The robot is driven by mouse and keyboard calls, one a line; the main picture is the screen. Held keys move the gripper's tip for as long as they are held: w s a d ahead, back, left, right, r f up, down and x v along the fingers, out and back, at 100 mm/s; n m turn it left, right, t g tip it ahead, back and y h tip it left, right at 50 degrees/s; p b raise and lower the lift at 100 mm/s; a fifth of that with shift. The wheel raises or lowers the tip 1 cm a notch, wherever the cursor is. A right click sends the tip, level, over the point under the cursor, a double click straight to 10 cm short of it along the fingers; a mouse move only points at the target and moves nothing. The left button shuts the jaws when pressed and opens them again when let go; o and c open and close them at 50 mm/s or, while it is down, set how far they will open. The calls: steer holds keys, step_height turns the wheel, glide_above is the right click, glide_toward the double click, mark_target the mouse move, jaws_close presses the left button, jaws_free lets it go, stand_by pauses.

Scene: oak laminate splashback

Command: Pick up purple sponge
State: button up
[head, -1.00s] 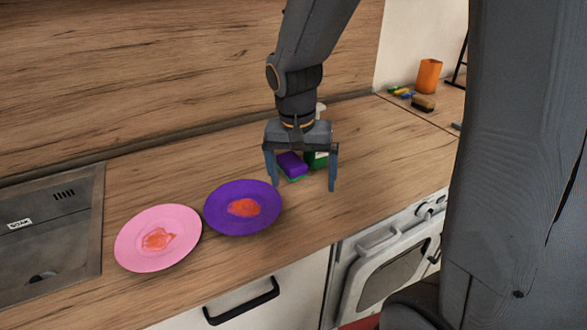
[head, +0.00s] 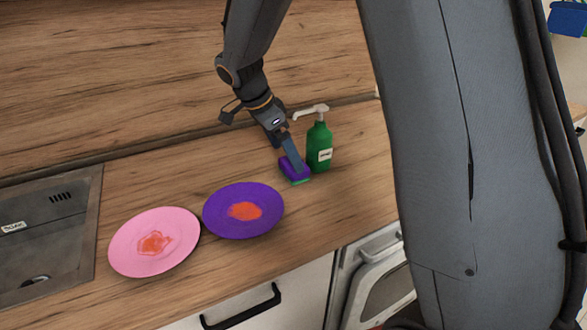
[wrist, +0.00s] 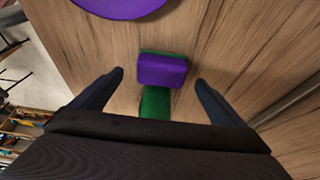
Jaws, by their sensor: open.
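The purple sponge (head: 287,168) with a green underside lies on the wooden counter, right of the purple plate. In the wrist view the sponge (wrist: 162,71) sits centred ahead of and between my two spread fingers. My gripper (wrist: 160,82) is open, with a finger on each side of the sponge and nothing held. In the head view my gripper (head: 294,160) is seen edge-on at the sponge, and its near finger covers part of it. I cannot tell whether a finger touches the sponge.
A green soap bottle (head: 319,146) with a white pump stands close right of the sponge. A purple plate (head: 270,225) and a pink plate (head: 125,245), both with orange-red smears, lie left. A sink (head: 60,225) is at far left. The splashback rises behind.

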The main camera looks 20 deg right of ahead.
mark_target(290, 164)
steer(key=shift+p+x, duration=1.05)
steer(key=shift+x, duration=1.8)
steer(key=shift+w+a, duration=0.1)
steer(key=shift+a, duration=0.05)
steer(key=c, duration=1.1)
steer(key=shift+w+r+b, duration=0.1)
steer(key=shift+r+b, duration=0.35)
steer(key=shift+r, duration=0.35)
steer(key=shift+s+r+b, duration=0.3)
steer(key=shift+r+b, duration=0.15)
steer(key=shift+r, duration=0.5)
steer(key=s+d+b, duration=0.1)
steer(key=s, duration=0.4)
steer(key=s+d+b, duration=0.1)
steer(key=s+b, duration=0.1)
steer(key=s, duration=0.4)
steer(key=s+d+b, duration=0.1)
steer(key=s, duration=0.5)
steer(key=shift+s+d, duration=0.1)
steer(key=shift+d, duration=0.15)
